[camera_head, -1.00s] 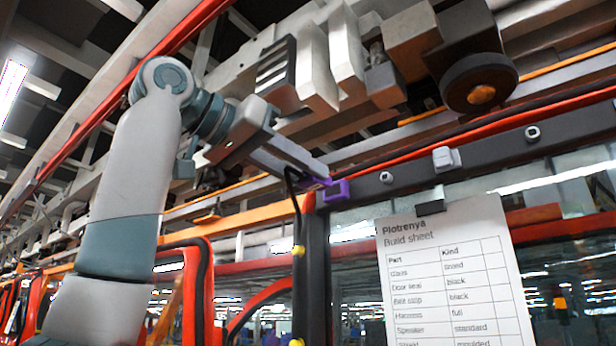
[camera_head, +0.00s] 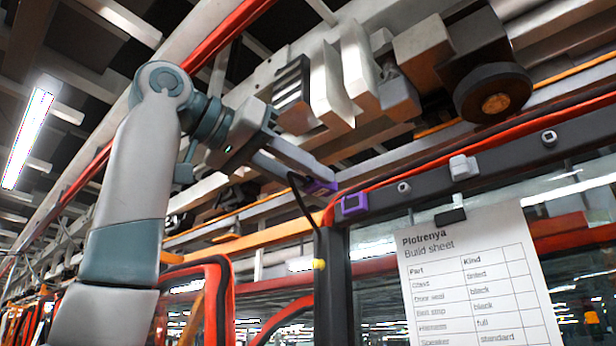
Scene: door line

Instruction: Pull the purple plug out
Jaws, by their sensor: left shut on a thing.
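The purple plug (camera_head: 321,187) is between the fingertips of my left gripper (camera_head: 312,182), which is shut on it. A black cable (camera_head: 303,208) runs from the plug down to the door frame. The purple socket (camera_head: 354,204) sits on the dark rail at the top of the door. The plug is up and left of the socket, with a visible gap between them. The fingers hide part of the plug. My right gripper is not in view.
The dark door rail (camera_head: 430,180) carries several pale square fittings. A build sheet (camera_head: 470,270) hangs below it from a dark clip. A yellow clip (camera_head: 319,264) sits on the door post by the cable. Grey overhead machinery (camera_head: 330,80) is close above the gripper.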

